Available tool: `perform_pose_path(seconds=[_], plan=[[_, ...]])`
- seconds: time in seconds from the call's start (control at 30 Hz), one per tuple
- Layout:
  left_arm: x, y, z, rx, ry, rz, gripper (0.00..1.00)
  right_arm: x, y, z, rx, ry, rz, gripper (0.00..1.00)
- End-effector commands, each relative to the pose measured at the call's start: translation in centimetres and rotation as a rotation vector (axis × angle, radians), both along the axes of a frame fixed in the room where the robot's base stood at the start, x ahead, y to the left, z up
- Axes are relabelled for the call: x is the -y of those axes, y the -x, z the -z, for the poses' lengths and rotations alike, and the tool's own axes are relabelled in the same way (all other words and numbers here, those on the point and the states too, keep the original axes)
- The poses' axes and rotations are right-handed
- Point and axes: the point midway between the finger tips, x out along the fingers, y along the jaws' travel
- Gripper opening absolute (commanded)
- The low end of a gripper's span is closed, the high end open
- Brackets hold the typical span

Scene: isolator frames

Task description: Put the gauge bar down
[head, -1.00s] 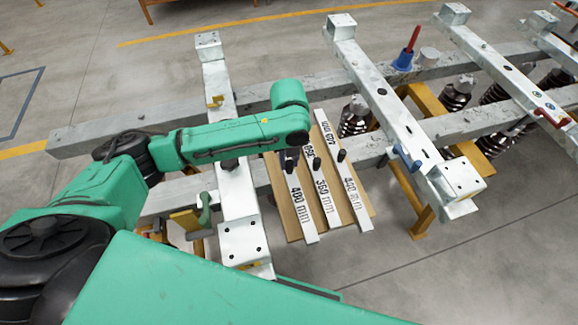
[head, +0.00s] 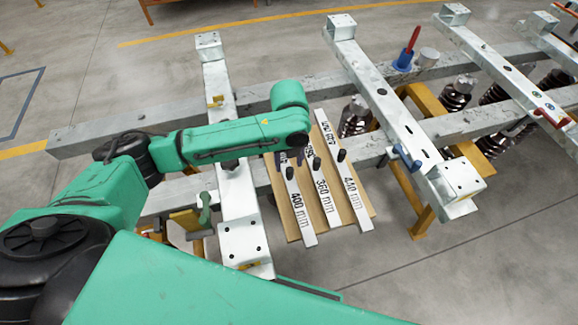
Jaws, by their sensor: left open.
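The white 400 mm gauge bar (head: 301,215) lies on a wooden board (head: 350,221), at its left side. Its dark knob (head: 289,173) shows just below my left gripper (head: 289,158). The left gripper is open, its dark fingers apart near the knob. The wrist partly hides the bar's far end, and I cannot tell whether a finger touches the knob. The 360 mm bar (head: 327,204) and the 440 mm bar (head: 355,204) lie to its right on the board, each with a dark knob. My right gripper is not in view.
Metal crossbeams stand left (head: 237,196) and right (head: 385,104) of the board, on long grey rails (head: 90,139). Open floor lies at the lower right.

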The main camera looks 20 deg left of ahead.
Motion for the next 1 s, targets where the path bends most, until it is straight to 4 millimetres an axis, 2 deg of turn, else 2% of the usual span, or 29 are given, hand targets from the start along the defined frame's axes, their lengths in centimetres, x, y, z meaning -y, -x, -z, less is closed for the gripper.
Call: perform_pose_path(seconds=[0.1,0.2,0.33,0.47,0.87,0.93,1.0], plan=[[0.1,-0.2,-3.4,0.007,0.003,0.000,0.58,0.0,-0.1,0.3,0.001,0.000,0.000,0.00],[0.1,-0.1,-6.0,0.005,0.003,0.001,0.58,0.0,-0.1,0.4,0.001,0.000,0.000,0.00],[0.1,-0.1,-8.2,0.003,0.003,0.000,0.58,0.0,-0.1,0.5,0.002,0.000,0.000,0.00],[0.0,0.0,-8.8,0.001,0.001,0.000,0.58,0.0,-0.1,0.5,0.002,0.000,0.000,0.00],[0.0,0.0,-8.8,0.001,0.001,0.000,0.58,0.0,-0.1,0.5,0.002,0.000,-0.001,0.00],[0.0,0.0,-9.1,0.001,0.001,0.000,0.58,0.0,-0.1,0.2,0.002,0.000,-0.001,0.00],[0.0,-0.1,-10.3,0.001,0.002,-0.001,0.58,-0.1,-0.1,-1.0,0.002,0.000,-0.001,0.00]])
